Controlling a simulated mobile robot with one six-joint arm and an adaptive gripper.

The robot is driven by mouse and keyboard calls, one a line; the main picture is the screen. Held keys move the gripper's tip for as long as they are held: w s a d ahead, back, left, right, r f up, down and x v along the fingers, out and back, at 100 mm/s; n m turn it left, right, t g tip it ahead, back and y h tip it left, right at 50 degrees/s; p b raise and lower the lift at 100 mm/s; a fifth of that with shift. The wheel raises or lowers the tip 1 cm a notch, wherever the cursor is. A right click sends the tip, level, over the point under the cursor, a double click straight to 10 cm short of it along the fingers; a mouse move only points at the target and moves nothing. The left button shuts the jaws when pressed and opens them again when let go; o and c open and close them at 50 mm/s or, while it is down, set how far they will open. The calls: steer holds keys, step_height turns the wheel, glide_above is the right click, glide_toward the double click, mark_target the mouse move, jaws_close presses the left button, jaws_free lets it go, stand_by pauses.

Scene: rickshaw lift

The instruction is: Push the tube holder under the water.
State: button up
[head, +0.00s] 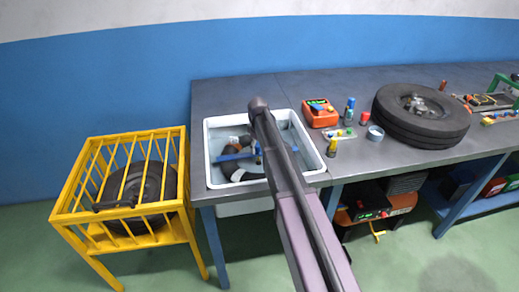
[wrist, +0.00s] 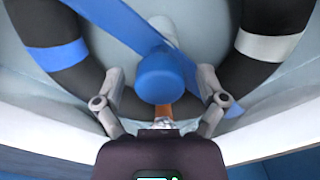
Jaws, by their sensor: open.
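The tube holder is blue, with a bar (wrist: 122,22) and a round knob (wrist: 165,80) in the wrist view. Its blue part also shows in the basin in the head view (head: 229,157). A black tube (wrist: 262,75) with blue and grey bands curves under the bar on both sides. My gripper (wrist: 160,74) is open, with the knob showing between its two fingers. I cannot tell whether the fingers touch it. Pale water (wrist: 205,25) shows inside the ring. I cannot tell how deep the holder and tube sit. My arm hides part of the basin in the head view.
The white basin (head: 212,178) is set in the grey bench, its near rim close to my gripper. A yellow cage (head: 75,213) stands left. An orange box (head: 320,113), small bottles and a large tire (head: 421,125) lie right of the basin.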

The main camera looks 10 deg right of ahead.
steer(key=shift+r, duration=0.2)
step_height(320, 180, up, 22)
steer(key=p, duration=2.3)
steer(key=s+f+m+b, duration=0.3)
steer(key=s+b, duration=0.1)
steer(key=s, duration=0.5)
steer(key=s+f+m+b, duration=0.3)
steer(key=s+f+b, duration=0.1)
steer(key=s, duration=0.6)
steer(key=s+f+m+b, duration=0.2)
steer(key=s+f+b, duration=0.2)
steer(key=s, duration=0.5)
steer(key=shift+s+f+m, duration=0.15)
steer(key=shift+f+m, duration=0.1)
steer(key=shift+m, duration=0.15)
steer(key=shift+s, duration=0.45)
stand_by(0.9)
